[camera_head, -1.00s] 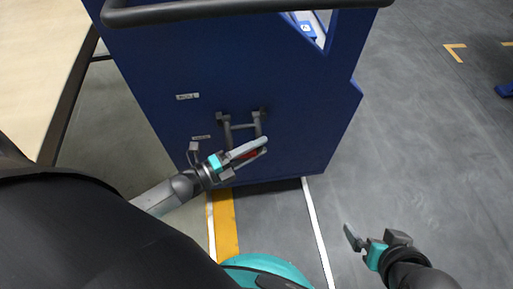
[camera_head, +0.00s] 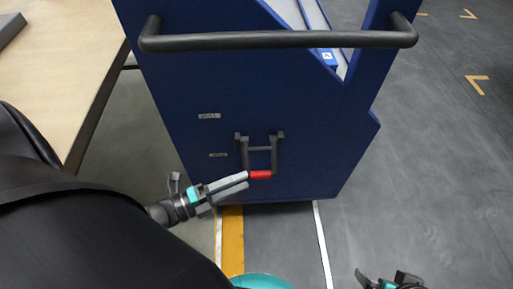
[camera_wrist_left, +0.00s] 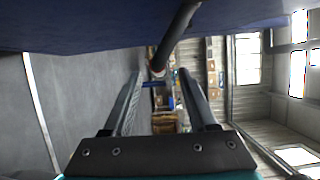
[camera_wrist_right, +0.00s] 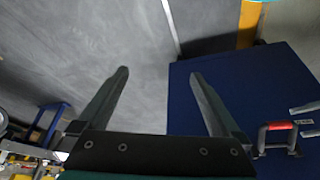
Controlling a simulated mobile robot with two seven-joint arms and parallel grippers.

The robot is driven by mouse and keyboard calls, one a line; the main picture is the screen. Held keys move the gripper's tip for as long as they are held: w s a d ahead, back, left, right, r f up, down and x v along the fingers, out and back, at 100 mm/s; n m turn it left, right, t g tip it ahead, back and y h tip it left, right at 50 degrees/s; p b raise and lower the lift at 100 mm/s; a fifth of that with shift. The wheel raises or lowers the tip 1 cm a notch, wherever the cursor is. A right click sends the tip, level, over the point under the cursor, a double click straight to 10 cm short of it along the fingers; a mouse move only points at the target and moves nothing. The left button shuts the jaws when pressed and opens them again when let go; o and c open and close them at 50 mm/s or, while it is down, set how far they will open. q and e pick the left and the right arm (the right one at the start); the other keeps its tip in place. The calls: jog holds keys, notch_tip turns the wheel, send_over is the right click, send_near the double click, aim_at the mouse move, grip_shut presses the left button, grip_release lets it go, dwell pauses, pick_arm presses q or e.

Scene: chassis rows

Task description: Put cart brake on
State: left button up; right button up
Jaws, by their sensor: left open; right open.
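The blue cart (camera_head: 320,110) stands in front of me. Its brake lever is a dark U-shaped frame (camera_head: 260,150) hanging down on the lower panel, with a red grip (camera_head: 260,174) at its bottom. My left gripper (camera_head: 246,181) is open, its fingertips just left of the red grip; I cannot tell whether they touch it. In the left wrist view a dark bar (camera_wrist_left: 175,35) runs beyond the open fingers. My right gripper (camera_wrist_right: 158,75) is open and empty, low at the right, away from the lever. The red grip also shows in the right wrist view (camera_wrist_right: 278,126).
A black push bar (camera_head: 280,41) crosses the cart's top. Two small labels (camera_head: 209,116) sit left of the lever. A wooden table (camera_head: 60,70) stands at the left. Grey floor with a yellow stripe (camera_head: 232,240) and white line lies below. The floor right of the cart is clear.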

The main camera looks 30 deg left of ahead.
pick_arm(q)
jog(key=shift+v, duration=1.4)
pick_arm(e)
jog(key=shift+f, duration=0.4)
